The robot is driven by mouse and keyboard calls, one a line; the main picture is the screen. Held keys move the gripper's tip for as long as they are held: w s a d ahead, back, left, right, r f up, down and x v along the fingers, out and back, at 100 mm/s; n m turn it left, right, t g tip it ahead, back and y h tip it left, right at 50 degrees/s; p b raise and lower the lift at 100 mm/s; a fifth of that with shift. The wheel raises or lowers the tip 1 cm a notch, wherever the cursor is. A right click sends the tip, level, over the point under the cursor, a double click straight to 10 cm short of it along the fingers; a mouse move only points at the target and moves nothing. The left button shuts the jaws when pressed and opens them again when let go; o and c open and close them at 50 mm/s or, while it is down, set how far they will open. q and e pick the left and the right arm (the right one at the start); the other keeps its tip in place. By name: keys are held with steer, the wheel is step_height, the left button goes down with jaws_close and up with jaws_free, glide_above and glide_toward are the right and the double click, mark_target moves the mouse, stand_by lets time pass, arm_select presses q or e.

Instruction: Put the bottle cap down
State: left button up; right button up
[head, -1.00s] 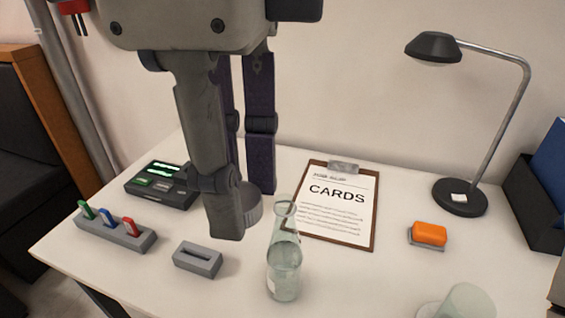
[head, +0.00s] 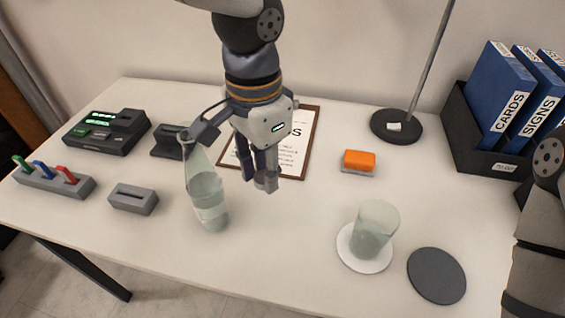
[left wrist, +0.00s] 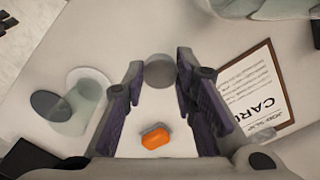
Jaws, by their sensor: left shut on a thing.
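My left gripper (head: 266,183) points down over the middle of the table and is shut on the grey round bottle cap. The cap (left wrist: 159,72) sits between the two fingertips in the left wrist view. In the head view the cap is small and mostly hidden by the fingers, and I cannot tell whether it touches the table. The clear glass bottle (head: 208,196) stands upright just left of the gripper. Its upper part is close to my wrist bracket. My right gripper is out of view.
A clipboard (head: 313,135) lies behind the gripper. An orange block (head: 359,160), a glass (head: 375,232) on a white coaster (head: 364,264) and a dark disc (head: 437,276) are to the right. A slotted grey block (head: 133,199) is left. Table room is free before the gripper.

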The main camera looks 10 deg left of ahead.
arm_select(q)
steer(key=w+f, duration=0.2)
steer(key=w, duration=0.1)
steer(key=w+f+b, duration=0.1)
steer(key=w+f, duration=0.2)
steer(key=w+f+b, duration=0.1)
steer(key=w+f, duration=0.2)
steer(key=shift+w+a+f, duration=0.15)
steer(key=shift+w+f, duration=0.1)
steer(key=shift+w, duration=0.05)
steer(key=f, duration=0.3)
steer(key=shift+w+f+b, duration=0.25)
steer(key=shift+b, duration=0.05)
steer(key=shift+r, duration=0.1)
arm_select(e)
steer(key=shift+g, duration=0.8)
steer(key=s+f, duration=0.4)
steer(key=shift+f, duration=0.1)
arm_select(q)
steer(key=shift+s+f, duration=0.15)
steer(key=shift+f, duration=0.4)
steer(key=o, duration=0.7)
steer(key=shift+f, duration=0.15)
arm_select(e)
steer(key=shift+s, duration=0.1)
